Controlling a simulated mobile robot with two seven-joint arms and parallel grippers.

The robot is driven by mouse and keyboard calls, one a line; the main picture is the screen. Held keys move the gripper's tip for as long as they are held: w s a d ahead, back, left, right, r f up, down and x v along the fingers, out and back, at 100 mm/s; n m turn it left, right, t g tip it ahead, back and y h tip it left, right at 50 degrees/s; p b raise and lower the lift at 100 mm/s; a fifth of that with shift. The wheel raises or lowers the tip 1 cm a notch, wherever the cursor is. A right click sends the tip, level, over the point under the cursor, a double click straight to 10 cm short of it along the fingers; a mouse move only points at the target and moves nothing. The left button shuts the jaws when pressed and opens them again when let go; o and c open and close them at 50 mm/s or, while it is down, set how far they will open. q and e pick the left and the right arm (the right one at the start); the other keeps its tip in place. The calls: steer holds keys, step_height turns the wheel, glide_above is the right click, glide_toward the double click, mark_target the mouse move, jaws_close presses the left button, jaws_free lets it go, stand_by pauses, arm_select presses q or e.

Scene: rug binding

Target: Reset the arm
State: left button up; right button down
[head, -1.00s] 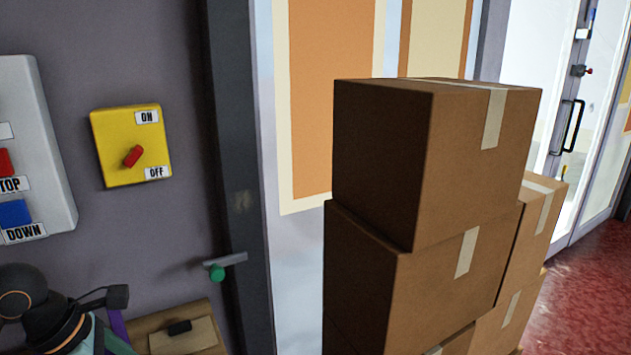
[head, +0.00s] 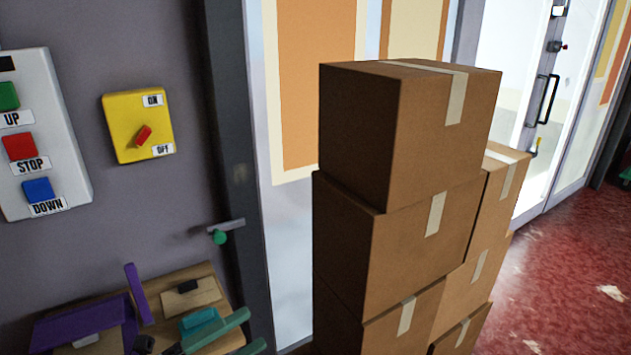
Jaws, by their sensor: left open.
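My left gripper (head: 255,329) is at the lower left of the head view. Its two green fingers point right and stand apart, with nothing seen between them. Only a little of its dark body shows at the bottom edge. The fingers overlap the view of a wooden surface with a small box (head: 203,294) and a teal block (head: 200,321); I cannot tell whether they touch anything. My right gripper is not in view.
A purple piece (head: 75,322) lies left of the gripper. A yellow ON/OFF switch (head: 122,122) and a grey UP/STOP/DOWN panel (head: 62,150) are on the wall. Stacked cardboard boxes (head: 440,150) stand right of it.

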arm_select(q)
steer(key=s+a+f+n+t+y+p, duration=0.1)
steer(key=a+f+n+t+y, duration=0.15)
steer(key=f+n+y, duration=0.6)
steer(key=s+a+f+n+t+y+p, duration=0.15)
steer(key=a+f+n+y, duration=0.35)
steer(key=n, duration=0.7)
steer(key=s+d+f+n+g+y, duration=0.1)
steer(key=s+d+f+n+g, duration=0.1)
steer(key=s+f+n+g, duration=0.4)
steer(key=s+f, duration=0.5)
steer(key=f, duration=0.2)
steer(key=shift+f+n+p, duration=0.35)
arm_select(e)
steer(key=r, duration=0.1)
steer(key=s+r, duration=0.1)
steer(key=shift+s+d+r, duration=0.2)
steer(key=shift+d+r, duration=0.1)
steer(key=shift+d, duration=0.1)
arm_select(q)
steer(key=shift+o, duration=0.3)
